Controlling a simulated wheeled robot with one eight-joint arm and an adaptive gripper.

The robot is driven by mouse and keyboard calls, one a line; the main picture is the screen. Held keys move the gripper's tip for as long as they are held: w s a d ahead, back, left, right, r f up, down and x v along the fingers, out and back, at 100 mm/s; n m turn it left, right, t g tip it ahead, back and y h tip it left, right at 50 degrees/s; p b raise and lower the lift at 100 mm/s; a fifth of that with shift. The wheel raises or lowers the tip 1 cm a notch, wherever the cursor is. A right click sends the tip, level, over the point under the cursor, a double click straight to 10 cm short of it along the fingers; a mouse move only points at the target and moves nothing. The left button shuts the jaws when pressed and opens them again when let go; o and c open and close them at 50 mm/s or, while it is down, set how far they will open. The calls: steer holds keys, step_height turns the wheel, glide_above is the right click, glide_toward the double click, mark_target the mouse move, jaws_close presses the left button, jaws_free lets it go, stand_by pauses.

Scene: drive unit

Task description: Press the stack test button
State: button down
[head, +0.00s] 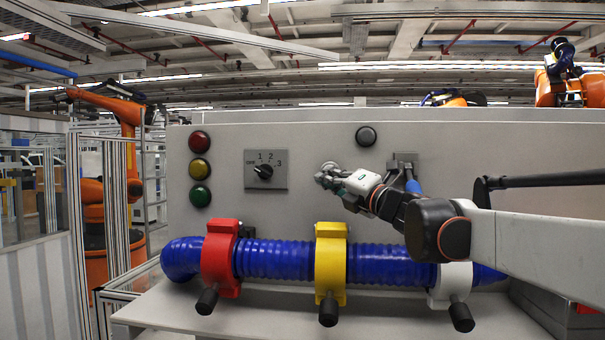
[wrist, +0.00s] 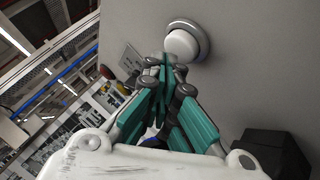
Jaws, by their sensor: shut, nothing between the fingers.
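A white round button in a silver ring (wrist: 183,44) sits on the grey panel in the wrist view. In the head view, a silvery round shape at the fingertips is mostly covered by my gripper (head: 330,177). My gripper also shows in the wrist view (wrist: 170,68), with its green-padded fingers closed together and empty. Its fingertips point at the lower left edge of the white button, very close to it. I cannot tell whether they touch it. No label is readable on the button.
The grey panel (head: 225,150) carries red (head: 199,141), yellow (head: 200,169) and green (head: 200,195) lamps, a rotary switch (head: 264,170) and a dark round button (head: 366,136). Below, a blue ribbed hose (head: 275,259) runs through red (head: 219,258), yellow (head: 330,262) and white (head: 452,283) clamps.

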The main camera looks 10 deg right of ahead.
steer(key=shift+s+a, duration=0.15)
steer(key=shift+s, duration=0.4)
steer(key=s+a, duration=0.2)
steer(key=s, duration=0.3)
steer(key=shift+s+p, duration=0.35)
steer(key=shift+p, duration=0.05)
